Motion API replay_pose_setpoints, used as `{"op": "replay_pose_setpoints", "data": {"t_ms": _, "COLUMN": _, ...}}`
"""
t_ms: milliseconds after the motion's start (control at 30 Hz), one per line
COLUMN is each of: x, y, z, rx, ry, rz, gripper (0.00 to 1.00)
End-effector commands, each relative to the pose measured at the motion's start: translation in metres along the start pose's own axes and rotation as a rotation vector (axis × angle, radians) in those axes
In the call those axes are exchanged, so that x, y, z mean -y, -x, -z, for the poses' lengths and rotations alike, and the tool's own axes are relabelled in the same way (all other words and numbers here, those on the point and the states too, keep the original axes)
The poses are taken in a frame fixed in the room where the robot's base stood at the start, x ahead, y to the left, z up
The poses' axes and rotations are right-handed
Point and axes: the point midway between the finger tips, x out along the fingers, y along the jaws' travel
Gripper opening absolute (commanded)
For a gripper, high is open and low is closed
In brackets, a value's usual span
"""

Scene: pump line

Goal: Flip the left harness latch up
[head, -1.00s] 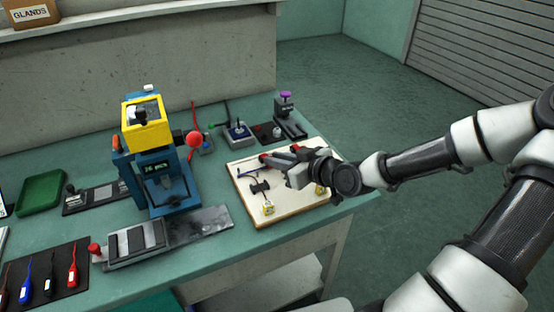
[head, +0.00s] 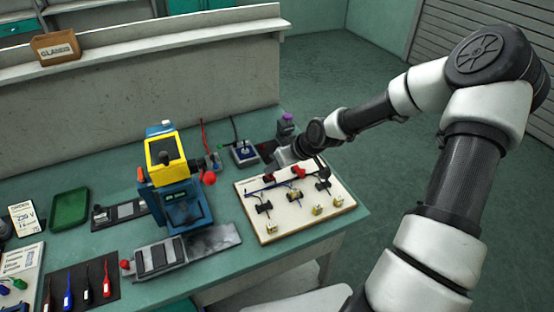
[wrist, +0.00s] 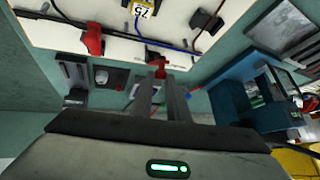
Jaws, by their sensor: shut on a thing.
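The cream harness board (head: 318,222) lies at the bench's right end. Two red latches sit along its far edge. The left latch (wrist: 160,71) shows between my fingertips in the wrist view, and my gripper (wrist: 161,84) is shut on it. In the head view my gripper (head: 272,169) is at the board's far left edge and largely covers this latch. The right latch (head: 299,174) stands free beside it and also shows in the wrist view (wrist: 93,39). I cannot tell the held latch's exact angle.
Blue and black cables in black clips (head: 264,207) and yellow tags (head: 317,210) are on the board. A blue and yellow press (head: 178,185) with a red ball knob stands to the left. A joystick box (head: 243,153) and a purple-topped device (head: 286,125) stand behind.

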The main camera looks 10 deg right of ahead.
Motion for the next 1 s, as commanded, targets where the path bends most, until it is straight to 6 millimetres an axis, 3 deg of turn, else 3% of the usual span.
{"op": "replay_pose_setpoints", "data": {"t_ms": 33, "x": 0.002, "y": 0.005, "z": 0.012, "rx": 0.042, "ry": -0.009, "rz": 0.006, "gripper": 0.00}}
{"op": "replay_pose_setpoints", "data": {"t_ms": 300, "x": -0.003, "y": -0.004, "z": 0.032, "rx": 0.278, "ry": -0.080, "rz": 0.035, "gripper": 0.00}}
{"op": "replay_pose_setpoints", "data": {"t_ms": 600, "x": -0.008, "y": -0.015, "z": 0.045, "rx": 0.489, "ry": -0.144, "rz": 0.061, "gripper": 0.00}}
{"op": "replay_pose_setpoints", "data": {"t_ms": 1000, "x": -0.011, "y": -0.021, "z": 0.052, "rx": 0.616, "ry": -0.183, "rz": 0.079, "gripper": 0.00}}
